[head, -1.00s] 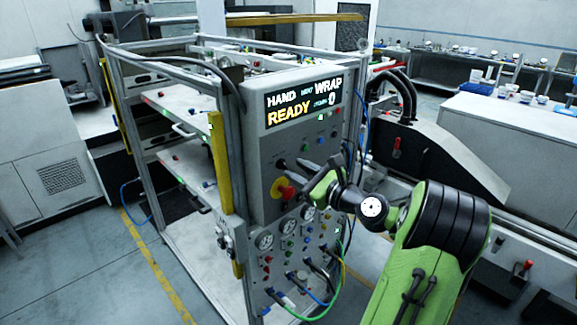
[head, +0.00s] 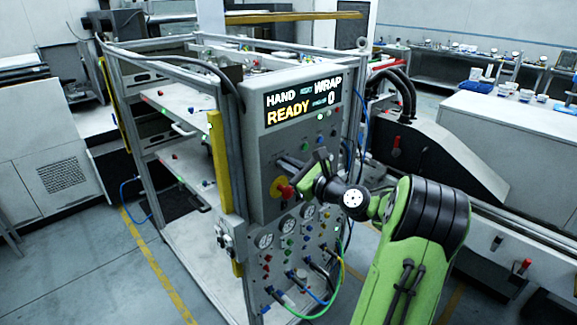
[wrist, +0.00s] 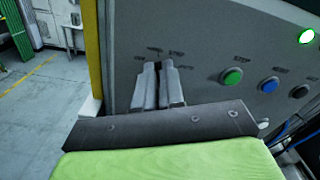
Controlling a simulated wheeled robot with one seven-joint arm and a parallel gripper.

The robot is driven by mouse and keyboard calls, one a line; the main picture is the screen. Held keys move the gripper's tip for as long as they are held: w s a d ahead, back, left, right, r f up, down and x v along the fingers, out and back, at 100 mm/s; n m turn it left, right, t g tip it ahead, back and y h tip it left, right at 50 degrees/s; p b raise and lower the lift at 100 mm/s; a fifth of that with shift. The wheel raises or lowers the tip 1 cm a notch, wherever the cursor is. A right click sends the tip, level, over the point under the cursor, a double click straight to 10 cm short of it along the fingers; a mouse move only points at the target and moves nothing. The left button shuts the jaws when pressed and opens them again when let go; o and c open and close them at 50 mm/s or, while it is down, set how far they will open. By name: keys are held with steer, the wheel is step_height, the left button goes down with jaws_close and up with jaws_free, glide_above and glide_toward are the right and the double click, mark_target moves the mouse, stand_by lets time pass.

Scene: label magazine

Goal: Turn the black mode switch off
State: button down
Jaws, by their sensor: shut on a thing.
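The black mode switch (wrist: 160,65) shows only as a dark sliver between my fingertips, on the grey panel below small labels. My gripper (wrist: 158,84) has its two grey fingers shut around it in the wrist view. In the head view my gripper (head: 293,164) reaches the panel's left part below the display, and it hides the switch. The switch's exact angle cannot be told. The display (head: 303,102) reads HAND, WRAP, READY and 0.
A red knob on a yellow disc (head: 280,188) sits just below my gripper. Green (wrist: 231,77) and blue (wrist: 269,85) buttons are to the right of the fingers. Gauges (head: 265,240) and cables are lower on the panel. A yellow post (head: 219,165) stands at its left.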

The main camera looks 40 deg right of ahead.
steer(key=n+b, duration=0.1)
steer(key=n, duration=0.3)
steer(key=shift+a+f+n+b, duration=0.15)
steer(key=shift+f+n+b, duration=0.05)
steer(key=shift+n+b, duration=0.15)
steer(key=n+b, duration=0.2)
steer(key=n, duration=0.2)
steer(key=shift+a+f, duration=0.1)
steer(key=shift+f, duration=0.05)
steer(key=shift+n, duration=0.25)
steer(key=c, duration=1.2)
jaws_free()
steer(key=shift+c, duration=0.2)
steer(key=s+b, duration=0.1)
steer(key=s, duration=1.4)
steer(key=shift+s+d, duration=0.2)
steer(key=shift+s, duration=0.2)
